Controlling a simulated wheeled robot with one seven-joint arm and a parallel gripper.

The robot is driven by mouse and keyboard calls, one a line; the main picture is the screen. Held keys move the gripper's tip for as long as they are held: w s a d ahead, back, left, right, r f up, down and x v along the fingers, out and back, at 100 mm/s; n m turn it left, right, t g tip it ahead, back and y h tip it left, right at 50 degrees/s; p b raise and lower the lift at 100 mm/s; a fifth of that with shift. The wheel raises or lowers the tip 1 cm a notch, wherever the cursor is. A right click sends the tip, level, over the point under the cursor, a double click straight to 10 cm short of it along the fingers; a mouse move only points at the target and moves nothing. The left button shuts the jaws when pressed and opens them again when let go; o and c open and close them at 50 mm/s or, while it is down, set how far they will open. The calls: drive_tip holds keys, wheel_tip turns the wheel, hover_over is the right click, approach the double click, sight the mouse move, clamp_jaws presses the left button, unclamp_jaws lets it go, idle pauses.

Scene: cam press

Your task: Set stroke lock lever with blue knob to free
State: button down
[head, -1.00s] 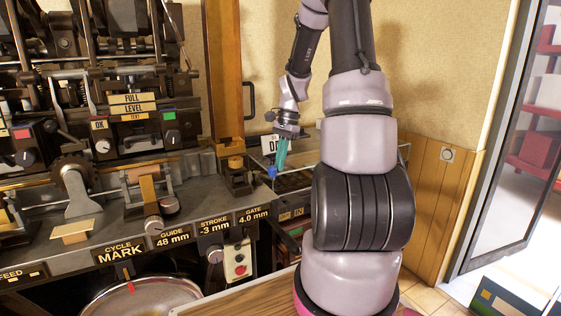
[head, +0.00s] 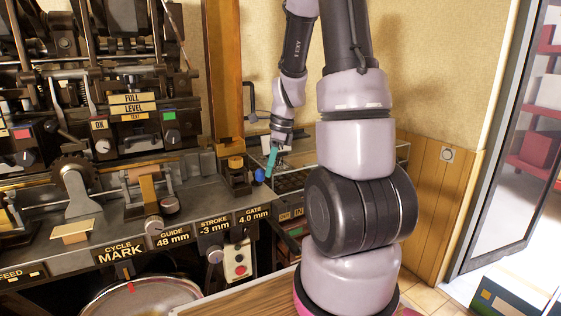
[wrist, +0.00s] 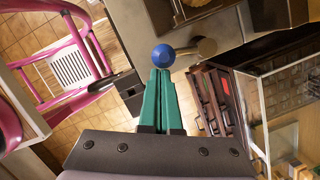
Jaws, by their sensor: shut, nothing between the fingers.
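The stroke lock lever's blue knob (head: 260,174) is at the right end of the machine bench in the head view. It also shows in the wrist view as a blue ball (wrist: 163,56) joined to a short metal stem (wrist: 196,49). My gripper (head: 272,158) has green fingers, and in the wrist view the fingers (wrist: 160,75) are shut together and empty. Their tips are right at the near side of the blue knob; I cannot tell whether they touch it. A sign behind my wrist is mostly hidden, so the lever's setting cannot be read.
A wooden post (head: 225,80) rises just left of the knob. A glass-sided case (head: 290,180) stands to the right of it. Dial labels such as the stroke plate (head: 215,224) line the bench front. The wrist view shows a pink-framed chair (wrist: 65,65) at left.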

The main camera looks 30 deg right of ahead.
drive_tip(key=shift+a, duration=0.55)
idle(0.4)
